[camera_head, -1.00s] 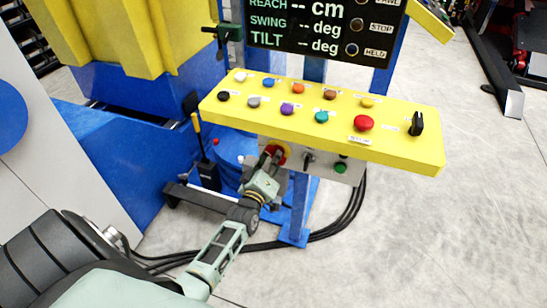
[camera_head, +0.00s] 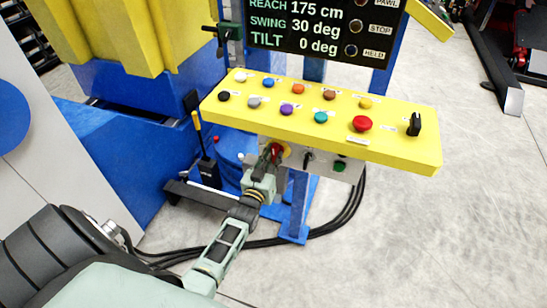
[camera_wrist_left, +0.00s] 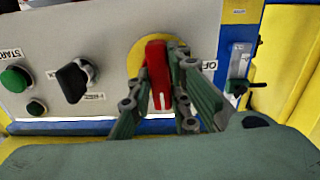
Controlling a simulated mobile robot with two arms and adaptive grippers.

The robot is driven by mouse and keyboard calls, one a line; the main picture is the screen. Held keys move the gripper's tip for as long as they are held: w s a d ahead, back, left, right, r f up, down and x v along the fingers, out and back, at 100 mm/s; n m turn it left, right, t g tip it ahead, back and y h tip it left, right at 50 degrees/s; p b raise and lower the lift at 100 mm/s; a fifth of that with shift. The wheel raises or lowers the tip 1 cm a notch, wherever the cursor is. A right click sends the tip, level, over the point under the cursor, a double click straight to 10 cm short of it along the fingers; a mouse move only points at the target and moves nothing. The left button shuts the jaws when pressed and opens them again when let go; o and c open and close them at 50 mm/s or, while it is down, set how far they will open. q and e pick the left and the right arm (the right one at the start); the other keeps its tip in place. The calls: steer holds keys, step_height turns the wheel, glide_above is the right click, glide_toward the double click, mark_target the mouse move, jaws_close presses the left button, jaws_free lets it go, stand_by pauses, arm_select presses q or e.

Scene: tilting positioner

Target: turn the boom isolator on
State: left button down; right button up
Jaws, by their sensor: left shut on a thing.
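The boom isolator is a red handle (camera_wrist_left: 157,73) on a round yellow plate, on a grey panel (camera_wrist_left: 105,38). In the head view the red handle (camera_head: 276,151) sits under the yellow console, partly hidden by my left gripper (camera_head: 268,163). In the left wrist view the fingers of my left gripper (camera_wrist_left: 160,82) stand on both sides of the red handle and are shut on it. The display (camera_head: 320,25) reads reach 175 cm, swing 30 deg and tilt 0 deg. My right gripper is not in view.
The yellow console (camera_head: 400,150) overhangs the panel, with several coloured buttons, a red mushroom button (camera_head: 362,123) and a black switch (camera_head: 414,124). Beside the isolator are a black knob (camera_wrist_left: 75,80) and a green start button (camera_wrist_left: 15,79). Black cables (camera_head: 345,215) lie on the floor.

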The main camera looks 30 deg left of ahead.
arm_select(q)
steer(key=shift+f+m, duration=0.1)
steer(key=shift+m, duration=0.4)
steer(key=c, duration=1.6)
jaws_free()
steer(key=shift+c, duration=0.2)
steer(key=v, duration=1.2)
